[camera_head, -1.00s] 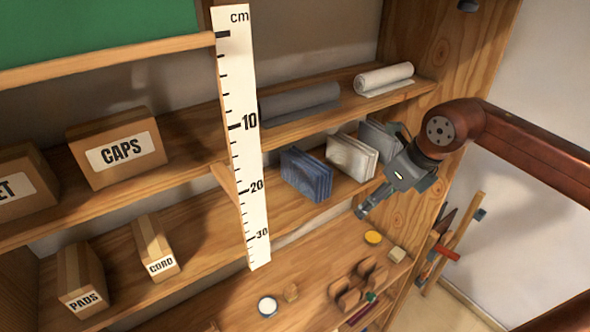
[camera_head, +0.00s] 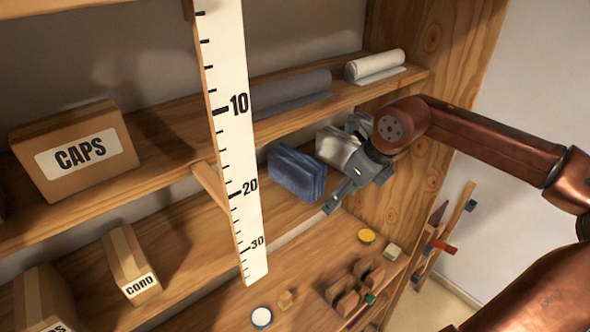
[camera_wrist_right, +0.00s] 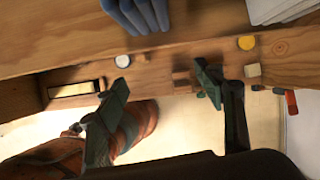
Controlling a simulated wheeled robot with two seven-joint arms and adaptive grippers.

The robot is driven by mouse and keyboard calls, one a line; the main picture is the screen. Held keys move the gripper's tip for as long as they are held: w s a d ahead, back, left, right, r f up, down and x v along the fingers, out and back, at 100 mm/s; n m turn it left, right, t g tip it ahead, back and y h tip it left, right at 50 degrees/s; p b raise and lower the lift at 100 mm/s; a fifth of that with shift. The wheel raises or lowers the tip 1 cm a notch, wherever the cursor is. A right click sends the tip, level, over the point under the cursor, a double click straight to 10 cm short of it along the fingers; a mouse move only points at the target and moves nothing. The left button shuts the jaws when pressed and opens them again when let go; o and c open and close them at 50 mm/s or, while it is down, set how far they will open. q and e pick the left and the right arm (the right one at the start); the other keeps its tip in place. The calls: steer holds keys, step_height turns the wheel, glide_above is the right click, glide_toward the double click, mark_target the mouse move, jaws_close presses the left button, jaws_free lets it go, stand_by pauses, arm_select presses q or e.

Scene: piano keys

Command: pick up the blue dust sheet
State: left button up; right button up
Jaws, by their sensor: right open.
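The blue dust sheet (camera_head: 296,173) is a folded stack standing on the middle shelf, just right of the cm ruler in the head view. Its lower end also shows at the top of the right wrist view (camera_wrist_right: 138,14). My right gripper (camera_head: 342,197) is in front of the shelf, to the right of the blue sheet and apart from it. In the wrist view my right gripper (camera_wrist_right: 162,90) has its fingers spread with nothing between them. My left gripper does not show.
A white folded sheet (camera_head: 336,146) stands right of the blue one, close behind my right gripper. The cm ruler (camera_head: 232,130) hangs left of it. The upper shelf holds a grey roll (camera_head: 292,92) and a white roll (camera_head: 375,66). Small items, including a yellow disc (camera_head: 366,236), lie below.

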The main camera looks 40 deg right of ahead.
mark_target(320, 176)
steer(key=shift+w+a+p, duration=0.25)
steer(key=shift+w+p, duration=0.2)
steer(key=shift+w, duration=0.9)
steer(key=shift+w+a+p, duration=0.25)
steer(key=shift+w+p, duration=0.2)
steer(key=shift+w, duration=0.85)
steer(key=shift+w, duration=0.1)
steer(key=shift+w+a+p, duration=0.2)
steer(key=shift+w+p, duration=0.25)
steer(key=shift+w, duration=0.8)
steer(key=shift+x, duration=1.65)
steer(key=shift+w+r, duration=0.15)
steer(key=shift+a, duration=0.1)
steer(key=c, duration=1.6)
steer(key=shift+o, duration=0.2)
steer(key=shift+r, duration=0.25)
